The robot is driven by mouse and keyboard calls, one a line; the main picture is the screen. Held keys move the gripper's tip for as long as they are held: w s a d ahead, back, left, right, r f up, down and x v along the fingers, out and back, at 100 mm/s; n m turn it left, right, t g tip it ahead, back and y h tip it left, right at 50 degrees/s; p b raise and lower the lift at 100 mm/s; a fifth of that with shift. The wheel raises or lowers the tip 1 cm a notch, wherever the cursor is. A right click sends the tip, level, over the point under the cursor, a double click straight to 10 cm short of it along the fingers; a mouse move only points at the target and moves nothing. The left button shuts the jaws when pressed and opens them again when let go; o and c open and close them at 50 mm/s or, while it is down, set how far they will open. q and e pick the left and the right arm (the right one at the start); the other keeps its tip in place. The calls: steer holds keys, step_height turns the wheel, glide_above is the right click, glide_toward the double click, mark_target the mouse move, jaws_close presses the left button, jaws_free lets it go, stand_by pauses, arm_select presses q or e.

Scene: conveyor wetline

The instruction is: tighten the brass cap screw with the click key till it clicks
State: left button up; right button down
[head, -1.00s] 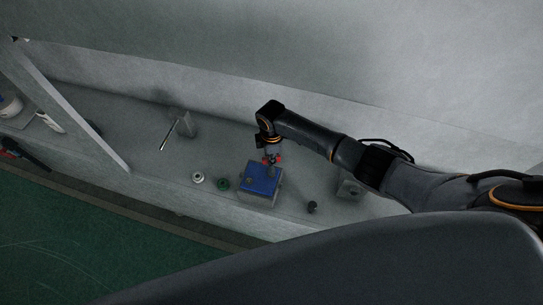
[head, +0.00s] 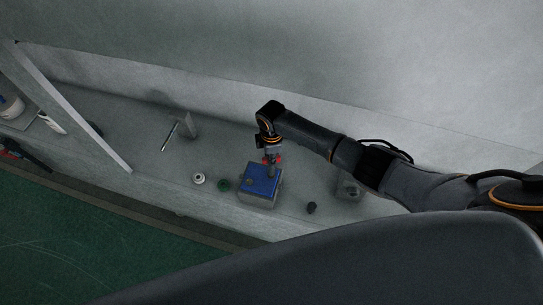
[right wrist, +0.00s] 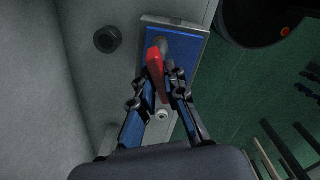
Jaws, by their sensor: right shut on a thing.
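My right gripper (head: 272,157) is above the blue-topped box (head: 260,179) on the bench. In the right wrist view, my right gripper (right wrist: 168,80) has its fingers closed on the red handle of what looks like the click key (right wrist: 155,62). The red handle also shows below the fingers in the head view (head: 279,158). A grey round part sits under the handle, over the blue top (right wrist: 185,70). The brass cap screw cannot be made out; the key and gripper may cover it. My left gripper is not in view.
A white ring (head: 198,178) and a green ring (head: 223,185) lie left of the box. A dark knob (head: 312,207) and a grey block (head: 349,188) stand to its right. A metal rod (head: 169,136) leans farther left. A slanted post (head: 70,105) crosses the bench's left part.

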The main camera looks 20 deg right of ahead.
steer(key=shift+r+p, duration=0.25)
steer(key=shift+p, duration=0.05)
stand_by(0.6)
steer(key=shift+r, duration=2.5)
